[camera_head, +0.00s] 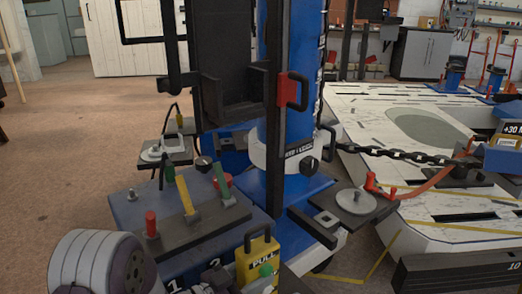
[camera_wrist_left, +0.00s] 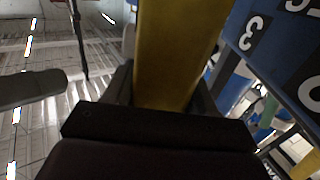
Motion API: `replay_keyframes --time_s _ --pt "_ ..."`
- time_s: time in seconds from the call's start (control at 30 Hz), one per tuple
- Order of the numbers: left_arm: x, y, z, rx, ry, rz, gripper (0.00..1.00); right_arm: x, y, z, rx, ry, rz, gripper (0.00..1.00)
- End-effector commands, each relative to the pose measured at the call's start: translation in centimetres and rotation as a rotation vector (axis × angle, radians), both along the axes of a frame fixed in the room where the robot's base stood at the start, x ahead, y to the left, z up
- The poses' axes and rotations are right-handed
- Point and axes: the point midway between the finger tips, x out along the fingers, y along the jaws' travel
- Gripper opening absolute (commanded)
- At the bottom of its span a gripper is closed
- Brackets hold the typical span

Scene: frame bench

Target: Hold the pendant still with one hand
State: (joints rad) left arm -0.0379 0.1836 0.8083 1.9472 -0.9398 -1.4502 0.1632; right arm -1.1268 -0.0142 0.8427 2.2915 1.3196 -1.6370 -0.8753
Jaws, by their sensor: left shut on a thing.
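The pendant (camera_head: 258,258) is a yellow, box-like piece with a dark handle loop on top, a PULL label and a green button. It stands upright at the lower middle of the head view, in front of the blue machine base. In the left wrist view a long yellow body, which looks like the pendant (camera_wrist_left: 175,50), runs up from between the dark jaws. My left gripper (camera_wrist_left: 163,92) is shut on it, with a jaw on each side. In the head view my left arm enters at the lower left, and its fingertips are hard to make out. My right gripper is not in view.
A blue bench (camera_head: 130,215) carries a dark block with red, yellow and green levers (camera_head: 187,203). A round-disc plate (camera_head: 356,202) and a chain (camera_head: 400,154) are to the right.

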Motion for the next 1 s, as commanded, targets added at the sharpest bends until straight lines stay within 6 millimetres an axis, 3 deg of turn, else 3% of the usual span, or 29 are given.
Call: replay_keyframes --time_s 0.27,0.3,0.4,0.73,1.0 --pt "0.0 0.0 0.0 0.000 0.000 0.000 0.04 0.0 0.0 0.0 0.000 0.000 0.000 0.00" --pt "0.0 0.0 0.0 0.000 0.000 0.000 0.59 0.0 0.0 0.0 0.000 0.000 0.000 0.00" --pt "0.0 0.0 0.0 0.000 0.000 0.000 0.85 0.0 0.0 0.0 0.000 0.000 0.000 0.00" --pt "-0.2 0.6 0.0 0.001 -0.001 0.004 0.85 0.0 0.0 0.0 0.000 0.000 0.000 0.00" --pt "-3.9 6.0 0.0 0.001 0.001 0.009 0.85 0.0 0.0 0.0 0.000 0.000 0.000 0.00"
